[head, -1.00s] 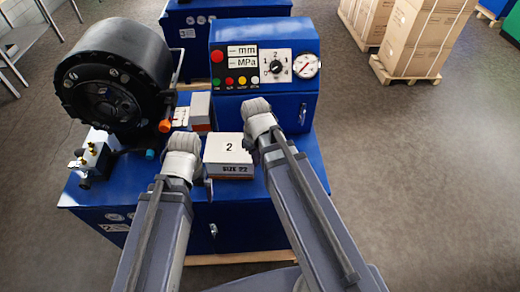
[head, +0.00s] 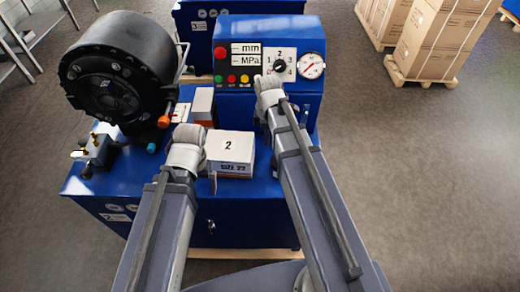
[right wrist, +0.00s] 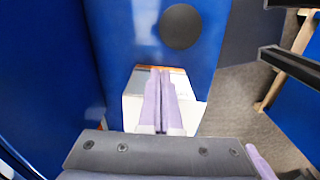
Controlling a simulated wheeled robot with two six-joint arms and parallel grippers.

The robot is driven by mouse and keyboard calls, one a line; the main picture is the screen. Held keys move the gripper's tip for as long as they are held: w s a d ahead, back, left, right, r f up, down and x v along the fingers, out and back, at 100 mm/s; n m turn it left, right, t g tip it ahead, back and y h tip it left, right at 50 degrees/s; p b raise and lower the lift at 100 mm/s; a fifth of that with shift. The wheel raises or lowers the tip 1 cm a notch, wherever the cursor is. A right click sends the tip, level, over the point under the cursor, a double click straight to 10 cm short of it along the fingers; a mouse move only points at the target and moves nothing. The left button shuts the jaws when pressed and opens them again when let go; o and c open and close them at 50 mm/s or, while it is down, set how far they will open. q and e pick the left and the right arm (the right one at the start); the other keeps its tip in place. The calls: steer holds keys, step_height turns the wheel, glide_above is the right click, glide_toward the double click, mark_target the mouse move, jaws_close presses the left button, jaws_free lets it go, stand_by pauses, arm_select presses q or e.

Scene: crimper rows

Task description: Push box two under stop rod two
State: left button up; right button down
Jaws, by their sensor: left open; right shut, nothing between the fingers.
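Box two (head: 229,147), a white carton marked 2 with an orange band low down, sits on the blue machine top (head: 265,189). My left gripper (head: 212,181) is open at the box's left side; its fingers are mostly hidden, and I cannot tell whether they touch it. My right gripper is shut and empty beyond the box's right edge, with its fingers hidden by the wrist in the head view. In the right wrist view its lilac fingers (right wrist: 161,103) overlap a white, orange-banded box (right wrist: 133,112). I cannot identify stop rod two for sure; a thin bent grey rod (head: 184,62) stands by the black crimper head.
The black crimper head (head: 113,68) fills the back left, with brass fittings (head: 92,152) in front. A smaller grey and orange box (head: 203,104) stands behind box two. The control panel (head: 268,65) rises at the back right. Stacked cartons (head: 438,40) stand beyond on the floor.

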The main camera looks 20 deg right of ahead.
arm_select(q)
steer(key=shift+d+r, duration=0.1)
steer(key=shift+d, duration=0.15)
arm_select(e)
steer(key=shift+w+d+r+n, duration=0.1)
steer(key=shift+w+d+n, duration=0.6)
steer(key=shift+n, duration=0.4)
step_height(320, 180, down, 10)
steer(key=b, duration=1)
steer(key=shift+w+a+f+b, duration=0.1)
steer(key=shift+a+f+b, duration=0.1)
steer(key=shift+f+b, duration=0.15)
steer(key=a, duration=0.3)
steer(key=shift+w+a+r+p, duration=0.25)
steer(key=shift+r+p, duration=0.1)
arm_select(q)
step_height(320, 180, down, 10)
arm_select(e)
steer(key=shift+a, duration=0.1)
